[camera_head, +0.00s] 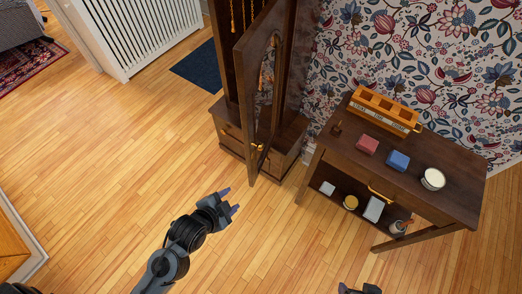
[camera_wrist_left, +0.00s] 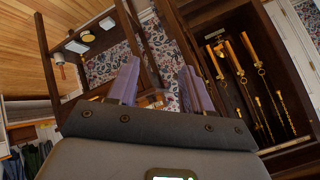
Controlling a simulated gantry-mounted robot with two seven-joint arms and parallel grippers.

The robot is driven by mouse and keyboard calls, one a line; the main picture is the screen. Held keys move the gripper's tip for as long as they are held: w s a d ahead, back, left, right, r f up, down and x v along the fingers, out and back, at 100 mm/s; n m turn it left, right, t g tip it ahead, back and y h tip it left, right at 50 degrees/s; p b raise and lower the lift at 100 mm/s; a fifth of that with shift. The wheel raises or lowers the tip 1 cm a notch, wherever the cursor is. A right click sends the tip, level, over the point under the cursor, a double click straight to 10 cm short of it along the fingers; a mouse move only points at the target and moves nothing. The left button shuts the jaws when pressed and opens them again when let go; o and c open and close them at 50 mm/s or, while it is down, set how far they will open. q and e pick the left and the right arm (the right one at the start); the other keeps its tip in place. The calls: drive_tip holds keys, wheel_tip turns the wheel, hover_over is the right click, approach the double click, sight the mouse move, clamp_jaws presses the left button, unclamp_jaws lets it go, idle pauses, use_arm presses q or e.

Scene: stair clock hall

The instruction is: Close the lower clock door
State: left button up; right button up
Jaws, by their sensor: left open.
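The lower clock door (camera_head: 255,80), dark wood with a glass pane, stands swung open from the tall clock case (camera_head: 218,112). A brass knob (camera_head: 258,147) sits low on the door. Brass chains (camera_head: 233,14) hang inside the case; the left wrist view also shows the open case interior with brass rods and chains (camera_wrist_left: 262,95). My left gripper (camera_head: 230,200) is open and empty, below and left of the door's lower end and apart from it. Its two fingers also show in the wrist view (camera_wrist_left: 158,85). Only a dark part of my right arm's end (camera_head: 360,289) shows at the bottom edge.
A dark side table (camera_head: 455,190) right of the clock holds an orange wooden organizer (camera_head: 384,110), red box (camera_head: 367,145), blue box (camera_head: 398,160) and white cup (camera_head: 433,179). Its lower shelf holds several small items. A blue mat (camera_head: 200,70) lies left; the floor left is clear.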

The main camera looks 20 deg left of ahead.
sight(261, 147)
use_arm(q)
drive_tip(key=w+d+r+m+t+p, duration=0.1)
drive_tip(key=w+r+m+t+p, duration=0.1)
drive_tip(key=w, duration=0.4)
drive_tip(key=w+d+r+m+t+y+p, duration=0.1)
drive_tip(key=w+r+m+t, duration=0.1)
drive_tip(key=w, duration=0.4)
drive_tip(key=w+r+m+t+p, duration=0.2)
drive_tip(key=w+m+t, duration=0.2)
drive_tip(key=w, duration=0.2)
drive_tip(key=shift+w+d+t+y+p, duration=0.15)
drive_tip(key=shift+d+t+y+p, duration=0.15)
drive_tip(key=shift+d, duration=0.1)
clamp_jaws()
